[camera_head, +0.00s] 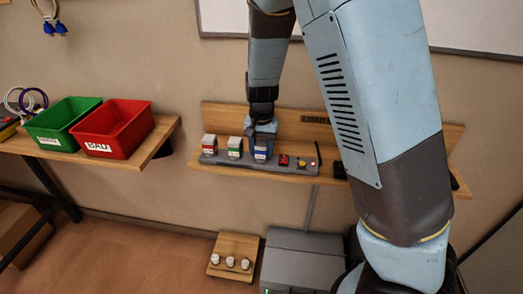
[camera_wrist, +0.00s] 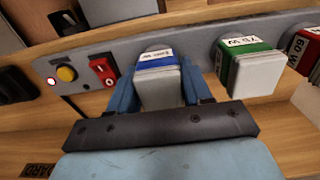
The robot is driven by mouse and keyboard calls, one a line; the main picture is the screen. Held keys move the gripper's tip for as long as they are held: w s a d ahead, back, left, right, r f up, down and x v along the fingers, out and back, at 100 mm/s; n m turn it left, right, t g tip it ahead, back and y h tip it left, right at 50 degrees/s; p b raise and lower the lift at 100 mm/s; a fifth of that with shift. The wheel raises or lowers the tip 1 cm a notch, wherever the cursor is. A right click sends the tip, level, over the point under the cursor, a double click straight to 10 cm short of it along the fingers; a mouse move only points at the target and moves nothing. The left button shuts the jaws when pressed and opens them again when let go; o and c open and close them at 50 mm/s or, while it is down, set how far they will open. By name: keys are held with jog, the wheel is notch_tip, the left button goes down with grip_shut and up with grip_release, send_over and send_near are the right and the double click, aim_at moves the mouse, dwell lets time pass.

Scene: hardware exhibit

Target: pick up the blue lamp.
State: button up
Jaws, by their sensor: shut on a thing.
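The blue lamp (camera_head: 261,152) is a small white block with a blue band and a white label. It stands on the grey panel (camera_head: 220,159) on the wooden wall shelf. In the wrist view the blue lamp (camera_wrist: 157,82) sits between the two blue fingers of my gripper (camera_wrist: 157,88). My gripper (camera_head: 262,138) is shut on it from above in the head view. The lamp appears still at its place on the panel; whether it is lifted at all I cannot tell.
A green lamp (camera_head: 235,147) and a red lamp (camera_head: 209,144) stand left of it on the panel. A red switch (camera_head: 284,160) and yellow button (camera_head: 301,163) are to its right. Green (camera_head: 62,122) and red (camera_head: 112,128) bins stand on a table at left.

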aim_at(261, 143)
jog(key=shift+r, duration=0.5)
notch_tip(261, 143, up, 2)
jog(key=shift+s+r, duration=0.1)
jog(key=shift+r, duration=0.15)
jog(key=s+d+r, duration=0.2)
jog(key=s+r, duration=0.2)
jog(key=s, duration=0.2)
jog(key=s+d+r, duration=0.2)
jog(key=s+r, duration=0.3)
jog(key=s, duration=0.2)
jog(key=shift+d+r, duration=0.25)
jog(key=shift+d, duration=0.1)
jog(key=shift+f, duration=0.15)
